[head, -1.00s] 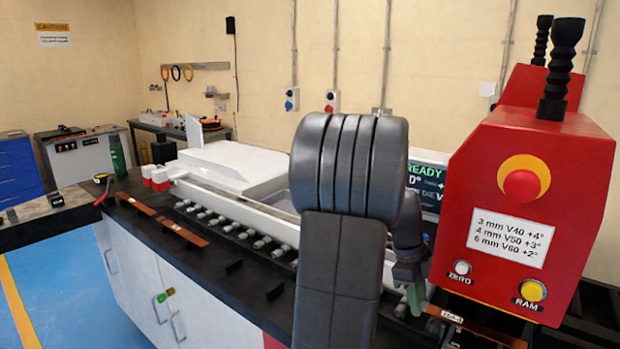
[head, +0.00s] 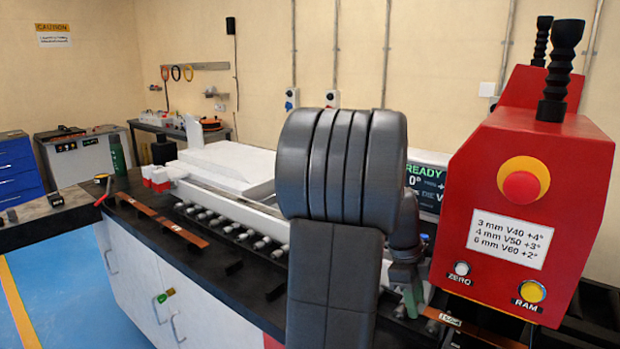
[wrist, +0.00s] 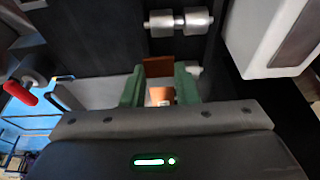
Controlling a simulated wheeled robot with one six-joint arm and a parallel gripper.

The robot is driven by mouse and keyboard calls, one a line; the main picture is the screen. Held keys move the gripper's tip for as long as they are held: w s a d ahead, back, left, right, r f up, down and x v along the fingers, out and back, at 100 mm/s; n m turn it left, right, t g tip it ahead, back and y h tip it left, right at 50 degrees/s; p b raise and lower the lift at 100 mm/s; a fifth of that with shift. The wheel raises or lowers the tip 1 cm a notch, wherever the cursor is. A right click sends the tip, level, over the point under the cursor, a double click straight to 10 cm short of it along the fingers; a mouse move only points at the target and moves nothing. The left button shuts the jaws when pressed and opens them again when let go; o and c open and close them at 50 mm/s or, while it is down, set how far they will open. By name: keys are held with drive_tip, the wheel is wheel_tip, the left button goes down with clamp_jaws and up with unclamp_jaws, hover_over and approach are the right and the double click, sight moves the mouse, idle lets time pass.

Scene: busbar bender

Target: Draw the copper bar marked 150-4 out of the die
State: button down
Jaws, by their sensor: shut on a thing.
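The copper bar with a pale label (head: 450,319) shows at the lower right in the head view, beneath the red bender head. Its label is too small to read surely. My gripper (head: 412,302) has green fingers at the bar's left end. In the wrist view, my gripper (wrist: 160,88) is shut on the copper bar (wrist: 158,66), which lies between the two green fingers. The die is mostly hidden behind the red housing and my arm, so I cannot tell how much of the bar is still in it.
The red bender housing (head: 525,215) stands close right of my gripper, with ZERO and RAM buttons. A row of metal rollers (head: 230,228) runs along the bench. Other copper bars (head: 135,206) lie on supports at the left. Black blocks (head: 275,292) stand along the bench front.

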drive_tip(key=shift+s+a+b, duration=0.35)
drive_tip(key=shift+s+a, duration=1.05)
drive_tip(key=shift+s, duration=0.45)
drive_tip(key=shift+s+a+b, duration=0.4)
drive_tip(key=shift+s+a, duration=0.95)
drive_tip(key=shift+s, duration=0.45)
drive_tip(key=shift+s+a+b, duration=0.35)
drive_tip(key=shift+s+a, duration=1.05)
drive_tip(key=shift+s, duration=0.45)
wheel_tip(320, 180, up, 5)
drive_tip(key=p, duration=0.4)
